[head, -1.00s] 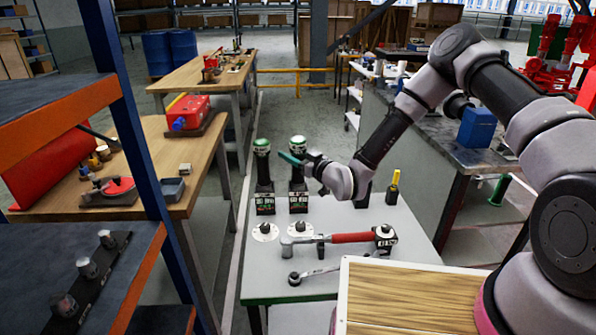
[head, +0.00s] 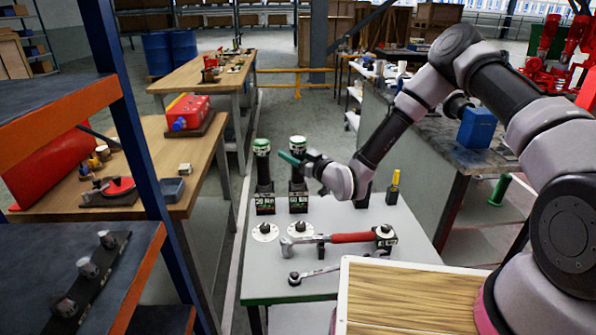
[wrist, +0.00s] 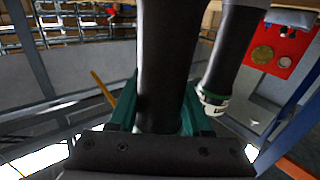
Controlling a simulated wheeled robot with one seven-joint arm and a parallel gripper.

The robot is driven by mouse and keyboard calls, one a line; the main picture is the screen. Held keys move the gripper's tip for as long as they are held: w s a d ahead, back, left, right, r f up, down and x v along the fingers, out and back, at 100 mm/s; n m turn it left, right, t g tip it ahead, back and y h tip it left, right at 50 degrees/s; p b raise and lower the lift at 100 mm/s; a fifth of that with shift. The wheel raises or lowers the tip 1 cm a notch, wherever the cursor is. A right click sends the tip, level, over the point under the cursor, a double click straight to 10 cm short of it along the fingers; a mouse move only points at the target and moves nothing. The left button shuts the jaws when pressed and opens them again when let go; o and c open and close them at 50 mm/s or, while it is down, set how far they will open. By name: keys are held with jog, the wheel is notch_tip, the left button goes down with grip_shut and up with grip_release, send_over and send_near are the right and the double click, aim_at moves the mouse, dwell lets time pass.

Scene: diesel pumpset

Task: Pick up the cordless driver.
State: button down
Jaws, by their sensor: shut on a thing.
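Two black cordless drivers with green-and-white tops stand upright on labelled black bases at the back of the pale table (head: 335,275). One is the left driver (head: 263,170); the other is the right driver (head: 298,178). My gripper (head: 291,159) reaches in from the right at the right driver's upper body. In the wrist view, its teal fingers are shut on that dark body (wrist: 162,60), one finger on each side. The other driver, with a green-and-white band (wrist: 212,103), stands close by on the right. I cannot tell whether the held driver is clear of its base.
A hammer-shaped tool with a red handle (head: 350,238), a ratchet (head: 310,273) and round white discs (head: 265,232) lie in front. A yellow-handled tool (head: 393,187) stands to the right. A blue post and orange-edged shelf (head: 148,275) stand at the left.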

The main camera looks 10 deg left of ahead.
jog(key=shift+r, duration=0.15)
notch_tip(320, 180, up, 18)
dwell(0.7)
jog(key=c, duration=1.2)
grip_release()
jog(key=shift+c, duration=0.2)
grip_shut()
